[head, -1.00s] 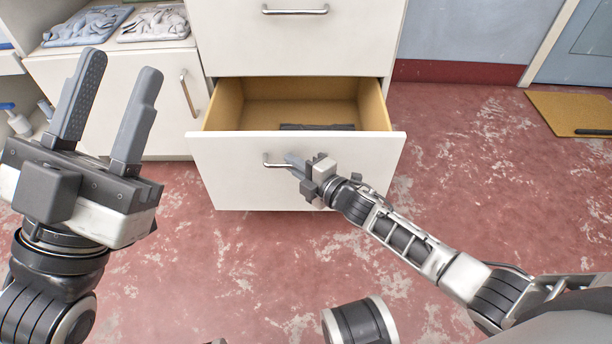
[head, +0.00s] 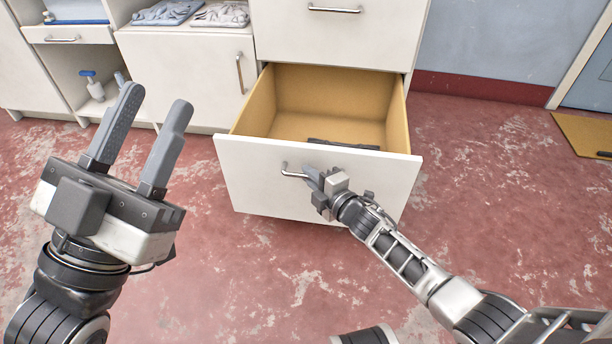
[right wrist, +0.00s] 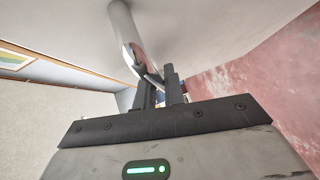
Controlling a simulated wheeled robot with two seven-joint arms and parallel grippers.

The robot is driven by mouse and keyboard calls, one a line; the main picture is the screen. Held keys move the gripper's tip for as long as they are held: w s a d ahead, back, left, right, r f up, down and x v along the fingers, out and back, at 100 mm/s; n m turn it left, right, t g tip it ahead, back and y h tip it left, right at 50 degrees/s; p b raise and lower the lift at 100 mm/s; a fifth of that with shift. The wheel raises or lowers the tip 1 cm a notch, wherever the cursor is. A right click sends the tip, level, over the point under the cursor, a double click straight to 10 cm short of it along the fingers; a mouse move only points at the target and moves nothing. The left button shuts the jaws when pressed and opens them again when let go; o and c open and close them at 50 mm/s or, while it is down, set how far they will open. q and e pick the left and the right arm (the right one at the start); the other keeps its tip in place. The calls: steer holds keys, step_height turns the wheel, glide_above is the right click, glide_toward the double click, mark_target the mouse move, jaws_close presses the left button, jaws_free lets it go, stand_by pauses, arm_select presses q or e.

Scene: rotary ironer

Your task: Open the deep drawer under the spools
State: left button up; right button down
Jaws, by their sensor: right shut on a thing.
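The deep drawer (head: 262,179) has a white front and a tan wooden inside, and stands well out of its cabinet. A dark flat item (head: 342,144) lies inside it. Its bar handle (head: 287,171) is on the front; the right part is hidden by my right gripper (head: 312,180), which is shut on it. In the right wrist view the handle (right wrist: 122,30) runs down between the fingers (right wrist: 160,90). My left gripper (head: 145,140) is open and empty, raised over the floor to the left of the drawer. No spools can be made out.
Another white drawer (head: 340,28) above is closed. A spray bottle (head: 93,86) stands in an open shelf. Red worn floor (head: 500,220) is clear in front; a yellow mat (head: 590,132) lies at right.

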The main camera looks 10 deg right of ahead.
steer(key=c, duration=1.8)
jaws_free()
arm_select(q)
steer(key=shift+r, duration=0.15)
arm_select(e)
steer(key=shift+o, duration=0.2)
arm_select(q)
steer(key=shift+r, duration=0.1)
